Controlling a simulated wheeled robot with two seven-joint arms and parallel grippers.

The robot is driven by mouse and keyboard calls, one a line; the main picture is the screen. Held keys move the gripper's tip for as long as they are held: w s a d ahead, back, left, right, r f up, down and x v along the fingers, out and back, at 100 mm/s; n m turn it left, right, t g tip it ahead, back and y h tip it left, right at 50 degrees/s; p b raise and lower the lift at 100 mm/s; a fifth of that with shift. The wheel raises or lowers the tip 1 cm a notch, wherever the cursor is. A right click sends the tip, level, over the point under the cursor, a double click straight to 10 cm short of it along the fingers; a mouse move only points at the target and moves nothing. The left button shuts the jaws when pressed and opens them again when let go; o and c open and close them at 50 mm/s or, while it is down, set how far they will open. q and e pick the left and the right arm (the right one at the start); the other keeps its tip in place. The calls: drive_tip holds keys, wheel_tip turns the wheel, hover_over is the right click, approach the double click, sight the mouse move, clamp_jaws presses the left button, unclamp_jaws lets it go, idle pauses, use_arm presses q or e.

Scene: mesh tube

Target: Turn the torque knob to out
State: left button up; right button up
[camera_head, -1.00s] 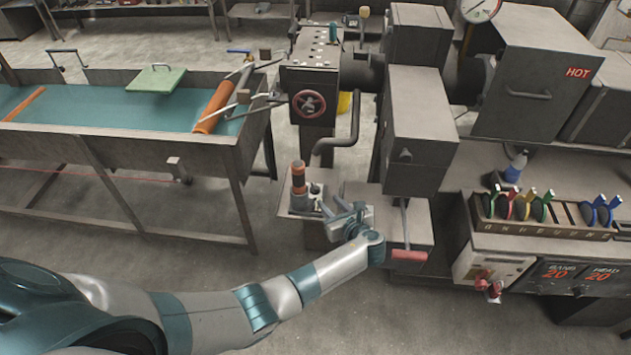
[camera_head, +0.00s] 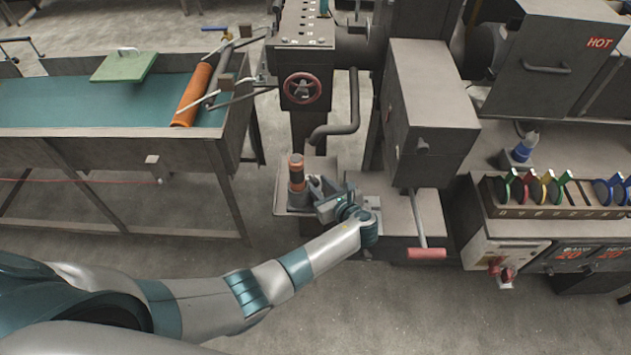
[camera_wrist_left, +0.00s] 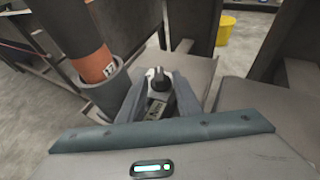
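The torque knob (camera_wrist_left: 157,82) is a small black knob with a pale mark, in the left wrist view. It stands on a grey shelf (camera_wrist_left: 195,72) of the machine. My left gripper (camera_wrist_left: 158,90) is open, with one finger on each side of the knob; I cannot tell whether they touch it. In the head view my left gripper (camera_head: 318,190) is low over the same shelf (camera_head: 322,167) and hides the knob. An orange and black tool (camera_head: 296,172) stands upright in a grey holder left of the gripper; its tag reads 17 in the wrist view. My right gripper is not in view.
The tool's holder (camera_wrist_left: 103,92) is close left of my gripper. A bent pipe (camera_head: 352,110) and red handwheel (camera_head: 302,88) are above and behind. A red-handled lever (camera_head: 427,253) is to the right. Open floor (camera_head: 330,315) lies in front.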

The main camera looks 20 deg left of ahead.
use_arm(q)
drive_tip(key=shift+s, duration=0.1)
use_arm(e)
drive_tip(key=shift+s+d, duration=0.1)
use_arm(q)
drive_tip(key=shift+r, duration=0.1)
drive_tip(key=shift+c, duration=0.3)
clamp_jaws()
drive_tip(key=n+g+b, duration=0.1)
drive_tip(key=n+g+y+b, duration=0.1)
drive_tip(key=w+n+g+y+b, duration=0.1)
drive_tip(key=b, duration=0.1)
drive_tip(key=shift+d+f, duration=0.25)
drive_tip(key=shift+d, duration=0.1)
drive_tip(key=shift+w+r+n+g+y+b, duration=0.2)
drive_tip(key=shift+n+g+y+b, duration=0.35)
drive_tip(key=shift+n+g, duration=0.25)
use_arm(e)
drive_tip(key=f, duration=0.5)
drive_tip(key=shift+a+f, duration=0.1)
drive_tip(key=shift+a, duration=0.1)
use_arm(q)
drive_tip(key=shift+o, duration=0.3)
unclamp_jaws()
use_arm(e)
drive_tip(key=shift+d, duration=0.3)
